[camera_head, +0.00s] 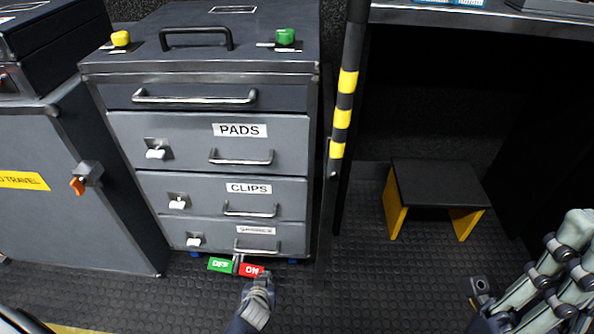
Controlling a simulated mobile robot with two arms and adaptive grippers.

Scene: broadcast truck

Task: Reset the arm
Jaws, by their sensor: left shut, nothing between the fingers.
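My left gripper (262,277) is at the bottom centre, its arm coming up from the lower edge. It is shut and empty. Its tips are just below the red ON tag (251,270) in the picture; I cannot tell whether they touch it. A green OFF tag (221,265) is beside the red one, with a small dark lever between them, at the foot of the drawer cabinet (205,65). I cannot make out my right gripper.
The cabinet's labelled drawers, such as PADS (240,130) and CLIPS (248,188), are shut. A striped post (342,119) stands beside it. A stool (438,184) is under the counter (470,18). Pale jointed tubes (548,280) fill the lower right. Dark floor (385,285) lies between.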

